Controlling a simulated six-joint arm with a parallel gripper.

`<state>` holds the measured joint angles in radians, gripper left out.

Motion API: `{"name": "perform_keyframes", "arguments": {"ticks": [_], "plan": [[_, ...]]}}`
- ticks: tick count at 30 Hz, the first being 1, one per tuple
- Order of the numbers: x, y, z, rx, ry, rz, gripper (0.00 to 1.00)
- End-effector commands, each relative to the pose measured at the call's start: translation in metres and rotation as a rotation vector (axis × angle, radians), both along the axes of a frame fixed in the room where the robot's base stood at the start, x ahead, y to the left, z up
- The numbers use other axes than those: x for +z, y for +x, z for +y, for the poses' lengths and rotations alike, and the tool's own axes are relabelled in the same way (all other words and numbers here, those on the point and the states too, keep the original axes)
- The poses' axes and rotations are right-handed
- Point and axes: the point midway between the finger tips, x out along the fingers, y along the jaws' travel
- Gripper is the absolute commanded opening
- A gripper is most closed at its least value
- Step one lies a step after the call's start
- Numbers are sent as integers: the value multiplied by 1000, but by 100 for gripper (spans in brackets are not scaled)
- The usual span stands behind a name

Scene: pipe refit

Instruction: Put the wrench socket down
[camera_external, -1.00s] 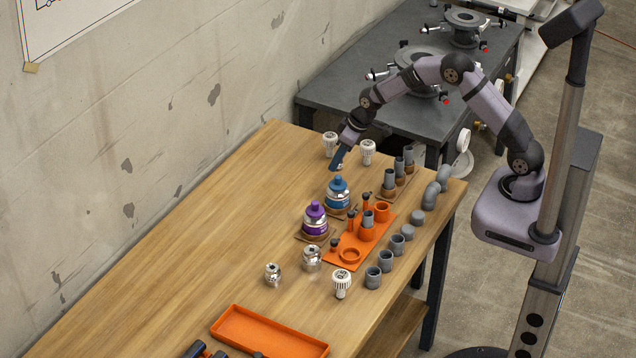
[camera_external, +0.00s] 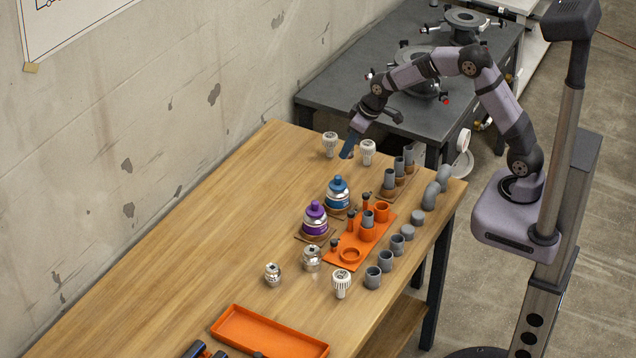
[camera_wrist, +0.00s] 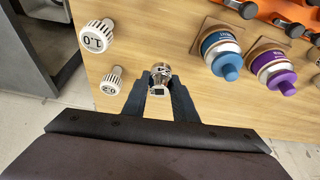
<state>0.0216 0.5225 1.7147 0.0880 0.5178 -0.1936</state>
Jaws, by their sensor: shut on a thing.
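My gripper (camera_external: 347,153) hangs over the far part of the wooden table. In the wrist view its two dark fingers (camera_wrist: 160,95) are shut on a small chrome wrench socket (camera_wrist: 159,74). Its square hole faces the camera. The held socket cannot be made out in the external view, and whether it touches the table is unclear. Two other chrome sockets, one larger (camera_external: 312,258) and one smaller (camera_external: 273,274), stand on the table nearer the camera.
White knobs marked 1.0 (camera_wrist: 96,38) and 0.5 (camera_wrist: 111,82) stand close to my gripper. A blue-capped bottle (camera_external: 337,195) and a purple-capped bottle (camera_external: 315,218) stand nearby, beside an orange holder (camera_external: 343,257). An orange tray (camera_external: 268,334) lies nearer the camera. The table's left side is clear.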

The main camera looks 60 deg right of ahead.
Motion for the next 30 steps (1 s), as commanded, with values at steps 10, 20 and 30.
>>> {"name": "perform_keyframes", "arguments": {"ticks": [10,20,30], "plan": [[10,-80,0,-68,-1,-1,1],[9,-126,1,-99,3,-3,1],[8,-130,1,-103,4,-3,1]]}}
